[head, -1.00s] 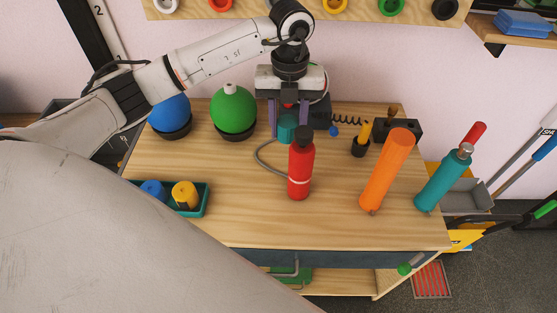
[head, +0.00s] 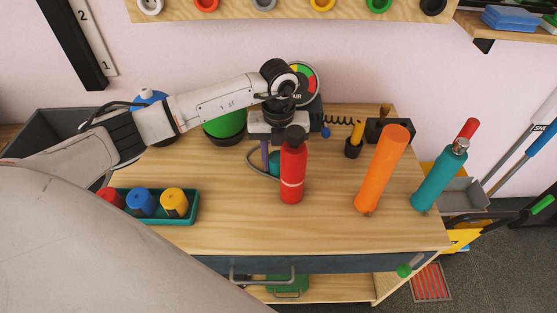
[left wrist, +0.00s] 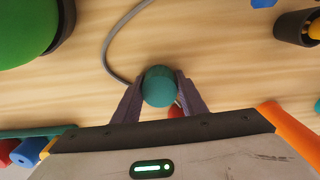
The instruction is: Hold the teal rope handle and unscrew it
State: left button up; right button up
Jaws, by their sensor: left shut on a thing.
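The teal handle (head: 272,166) stands mid-table, mostly hidden behind the red bottle in the head view. In the left wrist view its round teal end (left wrist: 159,84) sits between my two fingers. My left gripper (left wrist: 160,96) is shut on it, with a finger touching either side. In the head view one purple finger shows left of the handle; the other is hidden behind the bottle. A grey cord (left wrist: 109,52) curves close by the handle; where it joins is hidden. My right gripper is not in view.
The red bottle (head: 292,172) stands just in front of the handle. An orange cylinder (head: 382,172) and a teal cylinder with a metal collar (head: 437,180) stand to the right. A teal tray (head: 157,215) holds coloured pieces at front left.

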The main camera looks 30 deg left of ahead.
pick_arm(q)
jog(key=shift+f, duration=0.2)
jog(key=o, duration=1.2)
jog(key=shift+r, duration=0.1)
